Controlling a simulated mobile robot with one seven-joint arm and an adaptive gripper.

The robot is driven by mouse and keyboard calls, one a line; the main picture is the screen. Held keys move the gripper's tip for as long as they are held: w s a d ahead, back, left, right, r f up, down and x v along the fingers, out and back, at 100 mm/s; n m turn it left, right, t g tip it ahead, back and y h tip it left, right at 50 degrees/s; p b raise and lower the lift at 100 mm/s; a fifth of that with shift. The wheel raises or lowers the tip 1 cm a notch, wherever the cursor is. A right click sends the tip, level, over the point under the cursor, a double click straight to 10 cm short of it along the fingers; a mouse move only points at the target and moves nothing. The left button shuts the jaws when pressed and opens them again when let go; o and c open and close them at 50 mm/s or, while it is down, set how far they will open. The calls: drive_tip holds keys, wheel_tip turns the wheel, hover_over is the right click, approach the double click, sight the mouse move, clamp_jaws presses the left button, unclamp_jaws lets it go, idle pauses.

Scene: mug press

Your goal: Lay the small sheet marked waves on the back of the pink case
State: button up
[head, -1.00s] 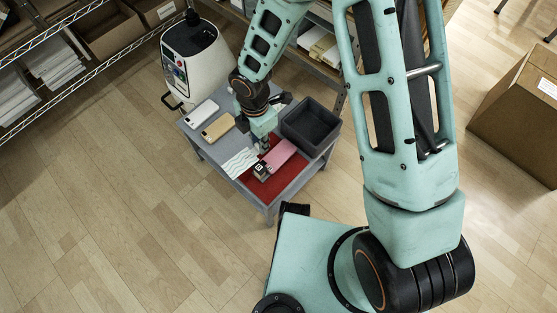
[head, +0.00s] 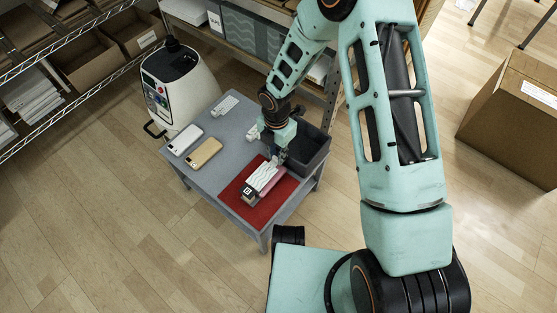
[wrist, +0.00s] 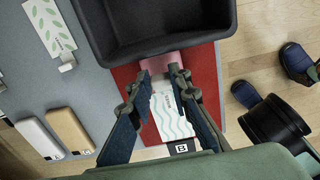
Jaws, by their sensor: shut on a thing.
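The small white sheet with teal waves (wrist: 172,115) is between the fingers of my gripper (wrist: 161,76), which is shut on its far end. In the head view the sheet (head: 263,175) lies over the pink case (head: 281,183), roughly along its length. Whether it touches the case's back I cannot tell. A pink end of the case (wrist: 172,66) shows past the fingertips in the wrist view. The case rests on the red mat (head: 236,203), with a dark block marked B (wrist: 181,149) at its near end. My gripper (head: 276,161) points down over the far end.
A dark bin (wrist: 150,52) stands just past the case. A white case (head: 185,139), a tan case (head: 205,152) and a leaf-marked sheet (wrist: 50,27) lie on the grey table (head: 222,130). A small white holder (wrist: 66,62) is by that sheet. Bare table lies left of the mat.

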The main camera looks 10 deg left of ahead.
drive_tip(key=shift+w+d+f, duration=0.15)
drive_tip(key=shift+w+f, duration=0.05)
drive_tip(key=shift+f, duration=0.15)
drive_tip(key=shift+w+f+b, duration=0.1)
drive_tip(key=shift+f+b, duration=0.85)
drive_tip(key=shift+f, duration=0.65)
drive_tip(key=shift+f, duration=0.15)
drive_tip(key=o, duration=0.7)
drive_tip(key=shift+o, duration=0.2)
wheel_tip(320, 180, up, 12)
drive_tip(key=p, duration=0.4)
drive_tip(key=shift+p, duration=0.4)
